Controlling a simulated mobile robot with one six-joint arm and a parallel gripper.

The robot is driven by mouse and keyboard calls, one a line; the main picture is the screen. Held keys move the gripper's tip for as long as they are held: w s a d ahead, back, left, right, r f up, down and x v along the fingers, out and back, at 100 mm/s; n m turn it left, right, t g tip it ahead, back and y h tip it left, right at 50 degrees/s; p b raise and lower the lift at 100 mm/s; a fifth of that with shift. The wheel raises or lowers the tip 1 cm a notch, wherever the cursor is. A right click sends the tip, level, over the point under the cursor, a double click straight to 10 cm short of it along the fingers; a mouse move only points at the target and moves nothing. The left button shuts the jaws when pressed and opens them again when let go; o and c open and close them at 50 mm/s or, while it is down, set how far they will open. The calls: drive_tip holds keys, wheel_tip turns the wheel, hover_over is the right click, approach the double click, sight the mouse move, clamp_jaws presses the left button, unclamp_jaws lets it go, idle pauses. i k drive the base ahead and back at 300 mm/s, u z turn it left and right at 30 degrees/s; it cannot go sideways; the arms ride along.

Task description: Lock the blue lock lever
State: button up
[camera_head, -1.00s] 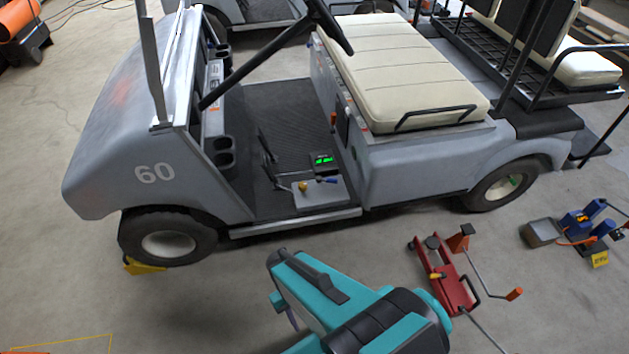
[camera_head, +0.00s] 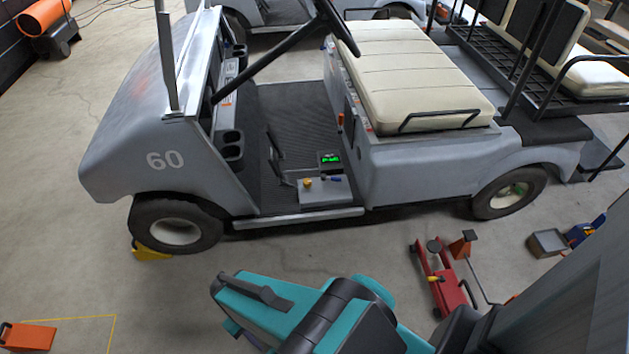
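A small blue lever (camera_head: 336,179) lies on a light grey control box (camera_head: 322,193) on the floor of the grey cart, near its side sill. It is too small to tell whether it is locked. A yellow knob (camera_head: 307,183) sits left of it on the same box. A display with green digits (camera_head: 330,159) stands just behind the box. My teal arm reaches across the bottom middle, in front of the cart and well apart from the lever. My gripper's fingers do not show.
The grey cart (camera_head: 162,160) marked 60 fills the middle. A yellow wedge (camera_head: 152,252) is at its front wheel. A red jack (camera_head: 441,277) and an orange-topped stand (camera_head: 464,244) are on the floor at right. An orange block (camera_head: 30,336) lies at lower left.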

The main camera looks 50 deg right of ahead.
sight(324, 177)
drive_tip(key=z, duration=0.55)
drive_tip(key=k, duration=0.2)
drive_tip(key=u, duration=2.45)
drive_tip(key=k, duration=0.65)
drive_tip(key=z, duration=2.35)
